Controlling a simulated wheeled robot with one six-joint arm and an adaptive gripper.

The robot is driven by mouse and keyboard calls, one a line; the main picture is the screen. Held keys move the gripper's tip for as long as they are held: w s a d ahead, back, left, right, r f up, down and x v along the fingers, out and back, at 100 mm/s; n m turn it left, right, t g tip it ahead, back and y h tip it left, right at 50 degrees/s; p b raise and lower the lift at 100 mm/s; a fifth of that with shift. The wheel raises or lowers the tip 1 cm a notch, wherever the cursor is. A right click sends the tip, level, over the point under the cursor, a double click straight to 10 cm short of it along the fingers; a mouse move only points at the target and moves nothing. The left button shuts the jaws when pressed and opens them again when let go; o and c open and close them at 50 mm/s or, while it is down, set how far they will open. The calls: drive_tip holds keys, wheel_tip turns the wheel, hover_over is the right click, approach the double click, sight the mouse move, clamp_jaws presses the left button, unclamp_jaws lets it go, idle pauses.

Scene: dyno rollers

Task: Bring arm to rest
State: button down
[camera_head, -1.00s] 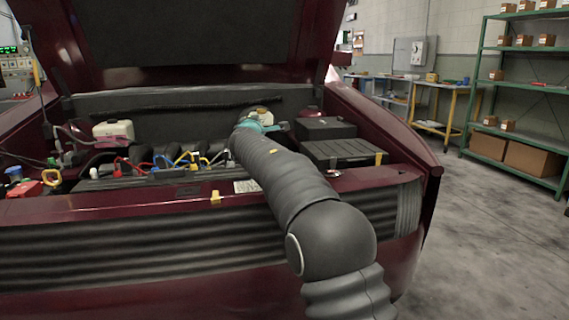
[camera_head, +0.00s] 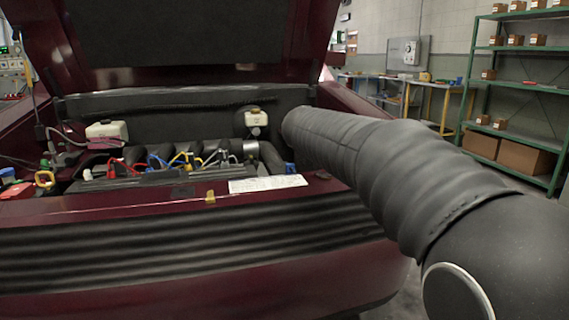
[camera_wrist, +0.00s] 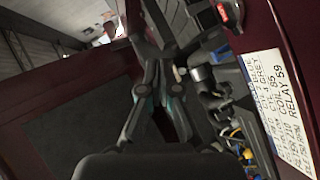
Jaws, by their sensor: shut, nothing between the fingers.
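My arm, in a dark ribbed sleeve, comes in from the lower right of the head view and points toward the right side of the open engine bay. My gripper is hidden behind the sleeve there. In the wrist view my gripper (camera_wrist: 157,68) shows dark fingers with teal parts, shut and empty. It is in the air, with the raised hood (camera_wrist: 65,120) to its left and the engine bay to its right. The dark red car (camera_head: 140,222) stands in front of me with its hood up.
A white label (camera_head: 268,184) lies on the front panel; it also shows in the wrist view (camera_wrist: 277,105). Coloured cables (camera_head: 180,160) and a white-capped reservoir (camera_head: 256,118) sit in the bay. A green shelf (camera_head: 470,85) with boxes stands at the right. Floor is free at the car's right.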

drive_tip(key=s+d+f+m+g, duration=0.2)
drive_tip(key=s+d+f+m, duration=0.15)
drive_tip(key=s, duration=0.65)
drive_tip(key=s+d+f+m+g, duration=0.2)
drive_tip(key=s+d+f, duration=0.3)
drive_tip(key=s, duration=0.5)
drive_tip(key=s+a+f+m+g+y, duration=0.1)
drive_tip(key=s+f+m+g+y, duration=0.1)
drive_tip(key=s+f, duration=0.5)
drive_tip(key=s+a+f+m+g+y, duration=0.1)
drive_tip(key=s+f+m+g+y, duration=0.1)
drive_tip(key=s+f, duration=0.6)
drive_tip(key=s+m, duration=0.1)
drive_tip(key=s, duration=0.6)
drive_tip(key=shift+s+a, duration=0.2)
drive_tip(key=shift+s, duration=0.05)
